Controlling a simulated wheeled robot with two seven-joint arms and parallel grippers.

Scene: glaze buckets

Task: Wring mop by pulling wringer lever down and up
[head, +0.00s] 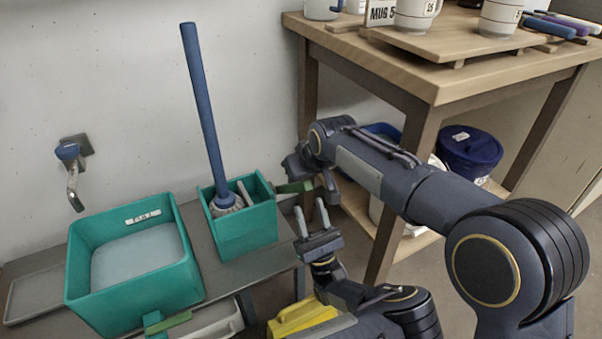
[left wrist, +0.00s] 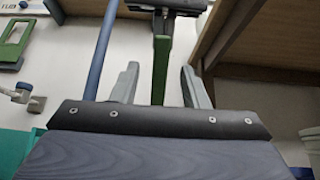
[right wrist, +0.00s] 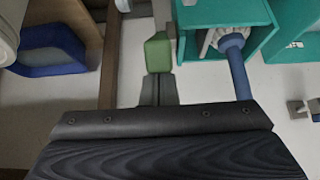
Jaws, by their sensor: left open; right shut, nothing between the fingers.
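The mop (head: 203,105) leans upright, its white head inside the teal wringer bucket (head: 246,228). The wringer lever's green grip (head: 294,187) sticks out to the right of the bucket. My left gripper (head: 311,217) is open and empty, below and right of the grip. In the left wrist view the green grip (left wrist: 161,66) shows in line with the gap between the open fingers (left wrist: 160,85). My right gripper (head: 300,163) is just above the grip, partly hidden by its own arm. In the right wrist view its fingers (right wrist: 157,90) are shut, with the grip (right wrist: 158,52) just past their tips.
A teal basin (head: 180,285) of pale liquid stands left of the bucket on a grey bench (head: 40,297). A wall tap (head: 70,160) is behind it. A wooden table (head: 437,85) with mugs stands right, a blue-lidded bucket (head: 468,150) on its lower shelf.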

